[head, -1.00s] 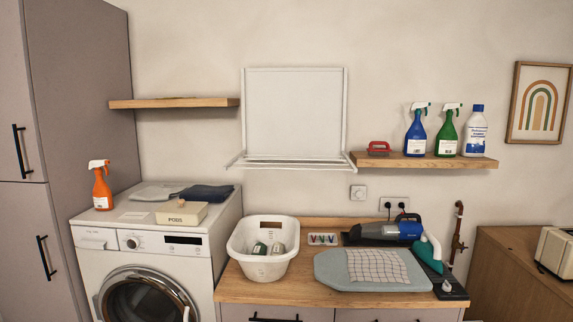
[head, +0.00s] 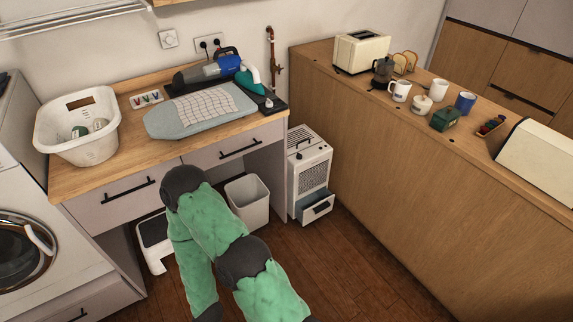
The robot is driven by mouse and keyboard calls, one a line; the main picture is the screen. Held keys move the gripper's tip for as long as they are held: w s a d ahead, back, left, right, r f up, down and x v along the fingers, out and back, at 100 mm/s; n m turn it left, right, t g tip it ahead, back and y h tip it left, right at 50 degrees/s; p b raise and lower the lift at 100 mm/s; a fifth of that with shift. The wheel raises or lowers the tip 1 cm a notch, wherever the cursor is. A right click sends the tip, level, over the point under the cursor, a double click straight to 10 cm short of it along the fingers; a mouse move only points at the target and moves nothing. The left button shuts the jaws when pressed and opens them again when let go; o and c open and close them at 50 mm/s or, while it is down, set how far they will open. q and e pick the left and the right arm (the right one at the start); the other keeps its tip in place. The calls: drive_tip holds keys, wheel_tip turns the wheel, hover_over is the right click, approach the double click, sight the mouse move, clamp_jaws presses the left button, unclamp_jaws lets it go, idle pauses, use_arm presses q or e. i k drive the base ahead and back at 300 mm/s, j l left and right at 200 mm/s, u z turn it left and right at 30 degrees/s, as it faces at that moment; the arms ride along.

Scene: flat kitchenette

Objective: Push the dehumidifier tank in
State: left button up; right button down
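The white dehumidifier (head: 308,165) stands on the wooden floor, in the gap between the counter's drawer unit and the long wooden cabinet. Its grey-blue tank (head: 317,208) is low at the front and sticks out from the body, with a dark handle slot in its face. One of my arms, green with dark joints, rises bent from the bottom edge, left of the dehumidifier and apart from it. Neither gripper shows in the head view.
A white bin (head: 248,202) stands under the counter, left of the dehumidifier. A white step stool (head: 153,240) is further left, partly behind my arm. The wooden cabinet (head: 400,190) closes off the right side. Floor (head: 345,265) in front of the dehumidifier is clear.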

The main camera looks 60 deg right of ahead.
sight(312, 214)
drive_tip(key=z, duration=2.5)
drive_tip(key=i+u, duration=0.1)
drive_tip(key=u, duration=0.5)
drive_tip(key=i+l+u, duration=0.35)
drive_tip(key=l, duration=0.25)
drive_tip(key=i+l+u, duration=0.4)
drive_tip(key=l, duration=0.3)
drive_tip(key=i+l, duration=0.1)
drive_tip(key=l, duration=0.2)
drive_tip(key=i+l, duration=0.15)
drive_tip(key=l, duration=0.1)
